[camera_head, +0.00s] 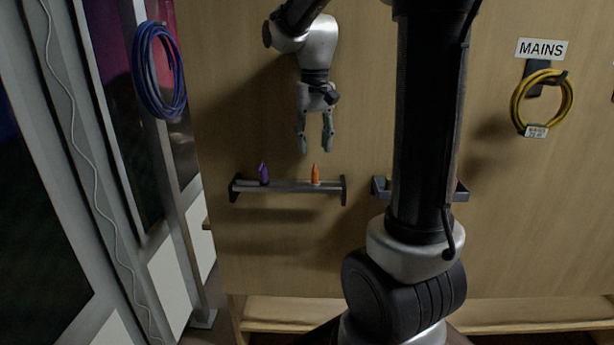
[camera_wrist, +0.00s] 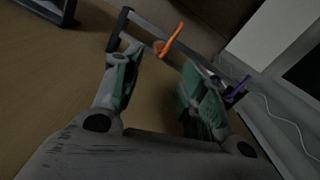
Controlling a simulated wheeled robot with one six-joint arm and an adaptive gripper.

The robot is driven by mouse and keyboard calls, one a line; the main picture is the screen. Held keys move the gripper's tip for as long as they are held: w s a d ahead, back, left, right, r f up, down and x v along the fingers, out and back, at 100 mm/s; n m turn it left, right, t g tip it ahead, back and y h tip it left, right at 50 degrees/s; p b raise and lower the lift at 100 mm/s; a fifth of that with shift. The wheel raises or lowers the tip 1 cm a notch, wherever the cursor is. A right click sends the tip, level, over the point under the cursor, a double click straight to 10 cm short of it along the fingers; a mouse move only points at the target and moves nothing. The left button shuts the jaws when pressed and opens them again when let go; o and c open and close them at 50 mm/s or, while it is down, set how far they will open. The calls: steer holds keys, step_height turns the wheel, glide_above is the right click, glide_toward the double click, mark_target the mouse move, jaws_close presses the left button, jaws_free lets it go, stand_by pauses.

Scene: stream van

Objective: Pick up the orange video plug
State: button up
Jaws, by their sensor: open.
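The orange video plug (camera_head: 315,174) stands upright on a narrow wall shelf (camera_head: 290,187), right of the shelf's middle. A purple plug (camera_head: 263,174) stands at the shelf's left part. My gripper (camera_head: 316,150) points down, just above the orange plug, open and empty. In the wrist view the orange plug (camera_wrist: 171,40) shows beyond and between my two open fingers (camera_wrist: 158,88), apart from them. The purple plug (camera_wrist: 238,92) shows there at the right, close to the right finger's outline.
A second shelf (camera_head: 380,188) is partly hidden behind my arm. A yellow cable coil (camera_head: 542,100) hangs under a MAINS sign (camera_head: 542,48) at the right. A blue cable coil (camera_head: 158,70) hangs at the left. The wooden wall below the shelf is bare.

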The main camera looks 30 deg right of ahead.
mark_target(315, 169)
steer(key=f, duration=0.7)
steer(key=shift+s+f, duration=0.2)
steer(key=shift+s, duration=0.1)
jaws_close()
